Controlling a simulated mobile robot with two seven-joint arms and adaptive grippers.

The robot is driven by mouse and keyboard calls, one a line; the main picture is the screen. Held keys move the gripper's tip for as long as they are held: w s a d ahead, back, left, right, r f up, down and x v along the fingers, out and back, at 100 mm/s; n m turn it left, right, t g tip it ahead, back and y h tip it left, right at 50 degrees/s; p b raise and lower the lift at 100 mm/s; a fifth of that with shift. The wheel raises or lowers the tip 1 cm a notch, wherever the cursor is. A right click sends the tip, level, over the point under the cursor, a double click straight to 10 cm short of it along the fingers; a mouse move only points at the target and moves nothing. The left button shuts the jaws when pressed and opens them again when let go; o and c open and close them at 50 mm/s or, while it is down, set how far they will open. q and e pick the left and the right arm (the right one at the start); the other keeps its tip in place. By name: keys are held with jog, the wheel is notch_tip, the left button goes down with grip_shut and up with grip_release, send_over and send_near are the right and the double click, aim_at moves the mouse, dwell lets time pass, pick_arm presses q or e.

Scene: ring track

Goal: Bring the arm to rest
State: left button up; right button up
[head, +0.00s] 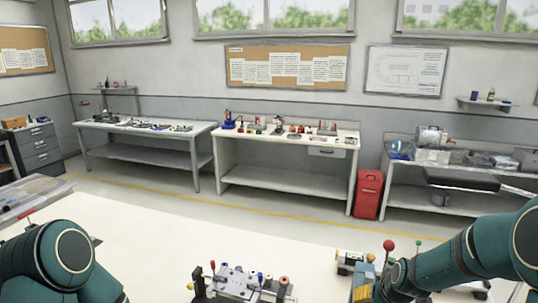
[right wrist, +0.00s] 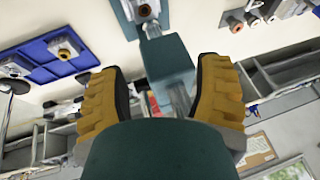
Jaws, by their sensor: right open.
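My right arm comes in from the right in the head view. Its gripper (head: 364,288) is low in the picture, partly cut off by the bottom edge, with a yellow finger showing. In the right wrist view the two yellow fingers of this gripper (right wrist: 162,75) stand wide apart. A teal block with a metal end (right wrist: 168,58) shows between and beyond them; I cannot tell whether it is close. Nothing is seen gripped. My left arm shows only as a teal joint at the lower left of the head view; its gripper is out of view.
A metal fixture (head: 240,284) with small knobs stands at the bottom middle, left of my right gripper. A red ball-topped rod (head: 389,245) and a green one (head: 418,246) rise beside the arm. The pale tabletop (head: 150,232) is clear between. Workbenches line the far wall.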

jog(key=s+a+f+g+y, duration=0.1)
jog(key=s+a+f, duration=0.2)
jog(key=s+f, duration=0.3)
jog(key=s+a+f+g, duration=0.1)
jog(key=s+a+f, duration=0.35)
jog(key=f, duration=0.35)
jog(key=s+a+f+g+y, duration=0.1)
jog(key=s+a+f, duration=0.3)
jog(key=s, duration=0.4)
jog(key=s+a+f+g+y, duration=0.1)
jog(key=s+a+f+g, duration=0.2)
jog(key=s, duration=0.4)
jog(key=w+a+f+n+t+b, duration=0.2)
jog(key=w+b, duration=0.4)
jog(key=b, duration=0.3)
notch_tip(320, 180, down, 2)
jog(key=shift+a+f+t+b, duration=0.2)
jog(key=shift+a+t+b, duration=0.1)
jog(key=shift+a+t, duration=0.4)
jog(key=shift+a, duration=0.1)
